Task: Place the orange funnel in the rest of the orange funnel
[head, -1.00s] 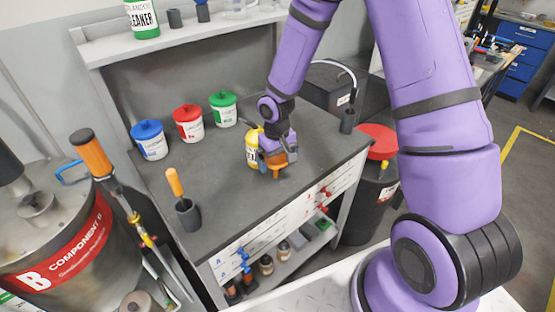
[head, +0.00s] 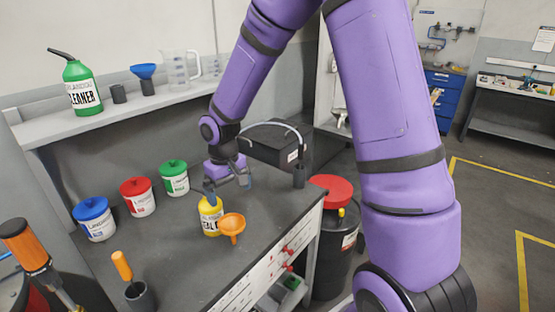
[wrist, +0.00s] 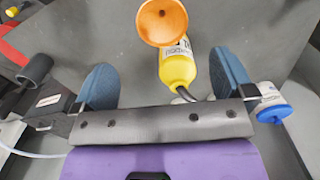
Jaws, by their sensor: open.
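The orange funnel (head: 232,222) is on the dark workbench in front of the yellow bottle (head: 210,217), bowl up and stem down. What holds its stem is not clear. In the wrist view the funnel (wrist: 162,20) shows its open bowl, just past the yellow bottle (wrist: 178,66). My gripper (head: 228,187) is open and empty, above and behind the funnel and apart from it. In the wrist view its blue fingers are wide apart (wrist: 166,82). A dark empty cup (head: 118,93) stands on the shelf beside the blue funnel (head: 144,71); I cannot tell whether it is the orange funnel's rest.
Blue (head: 94,220), red (head: 138,197) and green (head: 174,178) lidded tubs line the bench's left side. An orange-handled tool (head: 122,266) stands in a dark cup. A black box (head: 272,146) with a hose and a dark holder (head: 299,175) are at the back right.

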